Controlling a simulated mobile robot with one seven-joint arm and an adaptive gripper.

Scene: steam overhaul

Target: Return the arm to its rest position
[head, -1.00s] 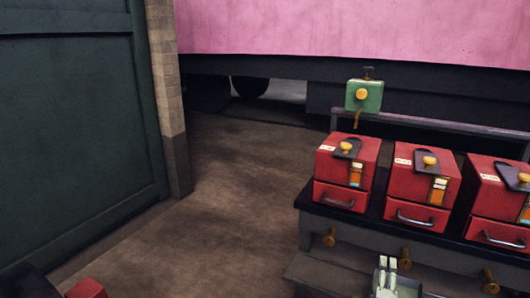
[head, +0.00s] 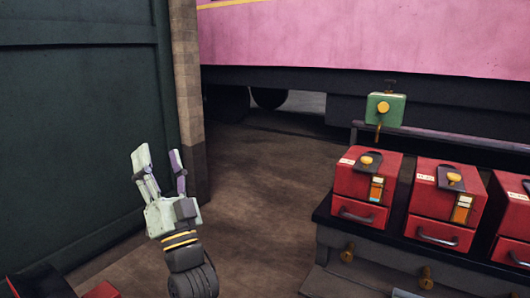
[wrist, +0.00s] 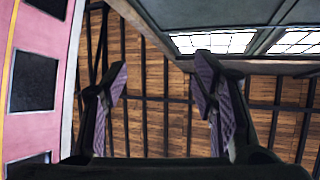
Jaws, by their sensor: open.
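My gripper (head: 158,160) stands raised at the left of the head view, fingers pointing up, in front of the dark green door and the brick pillar. It is open with nothing between its fingers. In the wrist view my gripper (wrist: 160,85) shows two spread dark fingers with purple ribbed pads. Behind them are the wooden roof and skylights, so the wrist faces upward. The gripper is apart from everything around it.
Red boxes (head: 367,188) with drawers stand on a dark bench (head: 335,240) at the right. A green box (head: 385,109) sits behind them by a rail. A pink carriage (head: 370,40) spans the back. A green door (head: 80,130) is at left. The floor (head: 260,190) between is clear.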

